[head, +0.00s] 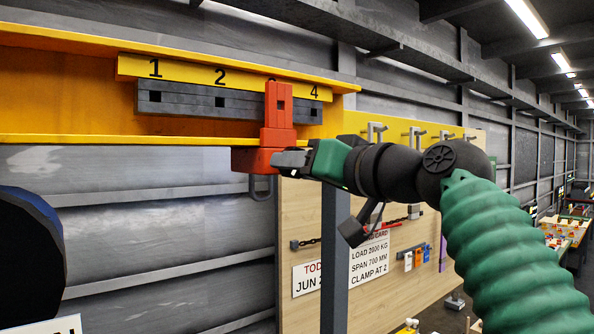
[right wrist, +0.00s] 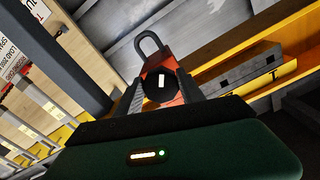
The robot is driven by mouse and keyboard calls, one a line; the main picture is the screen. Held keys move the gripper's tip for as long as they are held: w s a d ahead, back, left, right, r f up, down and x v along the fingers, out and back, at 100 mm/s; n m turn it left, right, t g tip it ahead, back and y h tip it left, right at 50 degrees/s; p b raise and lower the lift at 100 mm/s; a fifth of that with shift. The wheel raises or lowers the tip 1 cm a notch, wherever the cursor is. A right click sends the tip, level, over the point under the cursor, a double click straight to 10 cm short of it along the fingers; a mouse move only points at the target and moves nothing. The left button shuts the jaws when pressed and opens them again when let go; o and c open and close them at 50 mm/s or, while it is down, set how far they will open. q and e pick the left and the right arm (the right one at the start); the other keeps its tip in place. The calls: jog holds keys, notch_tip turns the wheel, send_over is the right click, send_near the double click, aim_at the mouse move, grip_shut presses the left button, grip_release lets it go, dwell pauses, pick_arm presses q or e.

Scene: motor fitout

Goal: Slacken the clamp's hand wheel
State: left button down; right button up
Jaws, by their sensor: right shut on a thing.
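The red-orange clamp (head: 279,108) hangs on the yellow beam (head: 60,75), covering the place between marks 2 and 4 on the numbered strip (head: 232,78). A grey shackle loop (head: 261,188) hangs below it. My right gripper (head: 285,160) reaches in from the right and is at the clamp's lower block. In the right wrist view, the dark round hand wheel (right wrist: 158,87) with a white mark sits between the fingers of my right gripper (right wrist: 161,92), which are shut on it. The head view hides the wheel behind the gripper. My left gripper is not in view.
A wooden board (head: 300,230) behind the arm carries hooks, a chain and a card reading "CLAMP AT 2" (head: 369,262). A grey post (head: 334,260) stands before it. A dark rounded object (head: 28,255) is at far left. The space below the beam is open.

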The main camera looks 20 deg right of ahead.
jog(key=shift+w+f+n, duration=0.1)
jog(key=shift+f+n, duration=0.15)
jog(key=shift+n, duration=0.25)
jog(key=o, duration=1.4)
jog(key=shift+d, duration=0.1)
jog(key=shift+c, duration=0.2)
jog(key=shift+r, duration=0.15)
jog(key=shift+d, duration=0.1)
jog(key=b+v, duration=0.4)
jog(key=v, duration=1.2)
jog(key=shift+s+d, duration=0.15)
jog(key=shift+s, duration=0.25)
